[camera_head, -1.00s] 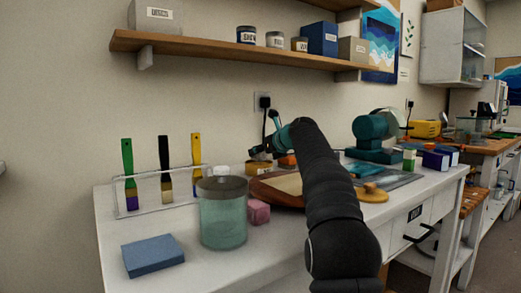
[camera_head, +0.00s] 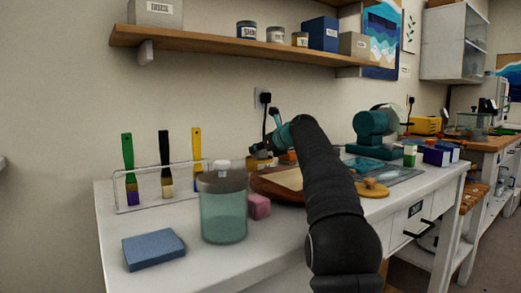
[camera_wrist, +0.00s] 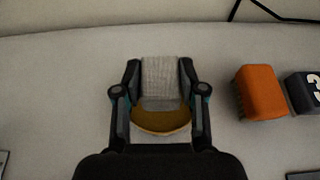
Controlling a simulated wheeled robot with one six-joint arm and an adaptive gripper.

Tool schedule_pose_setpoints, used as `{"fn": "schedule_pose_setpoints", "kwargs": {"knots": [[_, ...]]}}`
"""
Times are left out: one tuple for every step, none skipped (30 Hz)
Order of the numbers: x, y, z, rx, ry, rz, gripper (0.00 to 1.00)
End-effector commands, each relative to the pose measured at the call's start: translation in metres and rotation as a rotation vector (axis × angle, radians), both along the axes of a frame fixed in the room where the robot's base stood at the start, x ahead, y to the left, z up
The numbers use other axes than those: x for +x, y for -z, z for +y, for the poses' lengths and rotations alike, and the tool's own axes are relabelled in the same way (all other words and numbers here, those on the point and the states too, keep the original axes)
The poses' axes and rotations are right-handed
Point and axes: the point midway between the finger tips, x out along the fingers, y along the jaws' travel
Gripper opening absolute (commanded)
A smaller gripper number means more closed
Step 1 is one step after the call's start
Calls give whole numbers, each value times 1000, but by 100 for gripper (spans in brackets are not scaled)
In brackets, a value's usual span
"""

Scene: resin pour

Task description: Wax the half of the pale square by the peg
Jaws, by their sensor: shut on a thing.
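My gripper (camera_wrist: 160,90) is shut on a grey ribbed pad (camera_wrist: 160,78), which looks like folded cloth. Below it in the wrist view is a round yellow-brown tin (camera_wrist: 160,121) with a pale rim; the pad hides its far part. I cannot tell whether pad and tin touch. In the head view my gripper (camera_head: 262,150) is at the back of the bench, above the yellow tin (camera_head: 258,164). The pale square (camera_head: 288,179) lies on a brown board in front of it, partly hidden by my arm. I cannot make out the peg.
A glass jar (camera_head: 223,212), a pink cube (camera_head: 259,207), a blue block (camera_head: 153,249) and a brush rack (camera_head: 145,207) are at the left. A round yellow knobbed piece (camera_head: 372,188) lies right of my arm.

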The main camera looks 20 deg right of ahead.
Motion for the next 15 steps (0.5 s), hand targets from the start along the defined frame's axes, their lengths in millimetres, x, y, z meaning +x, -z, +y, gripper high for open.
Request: {"fn": "schedule_pose_setpoints", "kwargs": {"knots": [[0, 1, 0, 0, 0, 0, 11], [0, 1, 0, 0, 0, 0, 11], [0, 1, 0, 0, 0, 0, 11], [0, 2, 0, 0, 0, 0, 11], [0, 2, 0, 0, 0, 0, 11], [0, 2, 0, 0, 0, 0, 11], [0, 3, 0, 0, 0, 0, 11], [0, 3, 0, 0, 0, 0, 11], [0, 3, 0, 0, 0, 0, 11], [0, 4, 0, 0, 0, 0, 11], [0, 4, 0, 0, 0, 0, 11], [0, 4, 0, 0, 0, 0, 11], [0, 5, 0, 0, 0, 0, 11], [0, 5, 0, 0, 0, 0, 11], [0, 5, 0, 0, 0, 0, 11]]}}
